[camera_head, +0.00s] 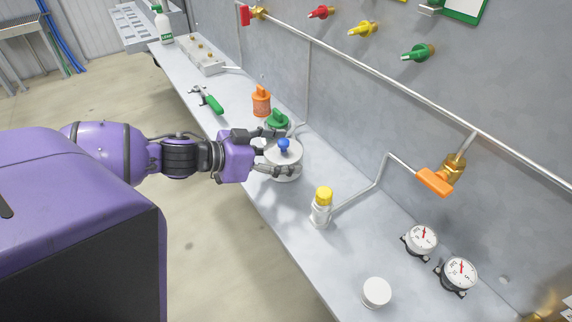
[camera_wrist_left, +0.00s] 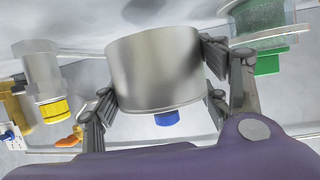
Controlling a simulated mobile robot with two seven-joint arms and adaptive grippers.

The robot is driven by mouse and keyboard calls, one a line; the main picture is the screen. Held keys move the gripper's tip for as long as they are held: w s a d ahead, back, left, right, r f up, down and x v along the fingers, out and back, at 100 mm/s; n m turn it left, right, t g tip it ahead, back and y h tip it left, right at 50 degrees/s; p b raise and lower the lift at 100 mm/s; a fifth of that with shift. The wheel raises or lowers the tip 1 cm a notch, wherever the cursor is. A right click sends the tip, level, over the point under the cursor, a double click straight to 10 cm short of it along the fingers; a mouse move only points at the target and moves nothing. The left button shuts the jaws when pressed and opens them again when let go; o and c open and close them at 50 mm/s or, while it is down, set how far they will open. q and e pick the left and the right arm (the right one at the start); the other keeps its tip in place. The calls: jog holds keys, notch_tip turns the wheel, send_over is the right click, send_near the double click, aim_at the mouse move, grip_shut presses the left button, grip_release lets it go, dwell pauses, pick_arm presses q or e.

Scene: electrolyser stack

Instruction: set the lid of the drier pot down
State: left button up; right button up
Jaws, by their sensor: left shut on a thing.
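My left gripper (camera_head: 278,156) is shut on a round steel piece with a blue knob (camera_head: 283,144), taken to be the lid of the drier pot. In the left wrist view, which is upside down, the steel piece (camera_wrist_left: 155,70) is a plain deep cylinder, with a finger on either side and the blue knob (camera_wrist_left: 167,118) at its closed end. The piece is upright over the bench (camera_head: 325,263). I cannot tell whether its lower edge touches anything, or whether a pot is beneath it. My right gripper is not in view.
A green-topped jar (camera_head: 277,119) stands close behind the gripper, with an orange-topped jar (camera_head: 261,101) beyond. A white round piece (camera_head: 377,292) and two gauges (camera_head: 422,240) lie nearer. Bench between bottle and white piece is clear.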

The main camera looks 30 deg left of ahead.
pick_arm(q)
jog(key=f, duration=0.3)
jog(key=shift+w+f+b, duration=0.15)
jog(key=shift+w+b, duration=0.1)
jog(key=shift+b, duration=0.05)
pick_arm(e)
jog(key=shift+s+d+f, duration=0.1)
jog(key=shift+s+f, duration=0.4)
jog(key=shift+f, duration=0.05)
pick_arm(q)
jog(key=shift+f, duration=0.1)
jog(key=shift+f, duration=0.15)
jog(key=o, duration=1.3)
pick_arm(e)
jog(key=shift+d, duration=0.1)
